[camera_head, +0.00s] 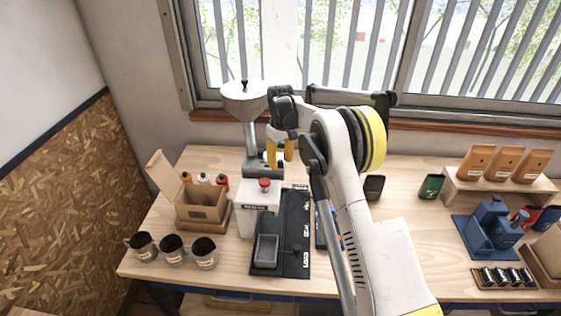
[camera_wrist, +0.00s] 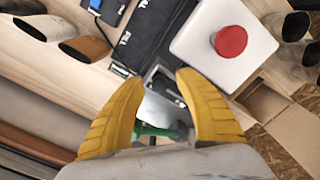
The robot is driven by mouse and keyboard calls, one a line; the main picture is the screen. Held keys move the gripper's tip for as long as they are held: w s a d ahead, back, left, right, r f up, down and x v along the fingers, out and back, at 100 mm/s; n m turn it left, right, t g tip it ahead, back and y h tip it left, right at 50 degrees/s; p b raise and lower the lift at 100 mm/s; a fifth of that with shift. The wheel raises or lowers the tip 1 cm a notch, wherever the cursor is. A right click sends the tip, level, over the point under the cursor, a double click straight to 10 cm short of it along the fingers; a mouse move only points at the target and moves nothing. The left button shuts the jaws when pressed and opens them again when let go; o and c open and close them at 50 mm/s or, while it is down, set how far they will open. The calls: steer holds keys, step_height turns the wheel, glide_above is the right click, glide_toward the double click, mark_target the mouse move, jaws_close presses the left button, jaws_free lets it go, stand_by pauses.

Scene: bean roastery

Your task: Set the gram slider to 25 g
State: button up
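The grinder (camera_head: 245,104), with a pale hopper and grey stem, stands at the back of the bench. My gripper (camera_head: 279,152) is in front of its lower body, partly hiding it. In the wrist view my gripper (camera_wrist: 160,78) has its two yellow fingers apart, with nothing clasped between them. A grey metal part (camera_wrist: 158,108) and a green piece (camera_wrist: 155,131) show between and behind the fingers; I cannot tell whether a finger touches them. I cannot make out the gram slider or its reading for sure.
A white box with a red button (camera_head: 264,185) stands before the grinder, beside a black mat (camera_head: 296,225) bearing a grey tray (camera_head: 265,250). An open cardboard box (camera_head: 200,207) and dark-filled cups (camera_head: 173,249) are at left. The window is behind.

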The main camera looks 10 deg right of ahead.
mark_target(265, 166)
jaws_close()
steer(key=shift+w+a+b, duration=0.25)
steer(key=shift+w+a, duration=0.05)
steer(key=shift+a, duration=0.55)
steer(key=shift+w+a+b, duration=0.2)
steer(key=shift+w+a, duration=0.05)
steer(key=shift+a, duration=0.65)
steer(key=shift+w+a+b, duration=0.25)
steer(key=shift+w+a, duration=0.05)
steer(key=shift+a, duration=0.55)
steer(key=shift+d+r, duration=0.1)
steer(key=shift+o, duration=0.5)
jaws_free()
steer(key=shift+a, duration=0.2)
steer(key=shift+d, duration=0.1)
steer(key=shift+r, duration=0.15)
step_height(265, 166, up, 12)
steer(key=shift+f, duration=0.2)
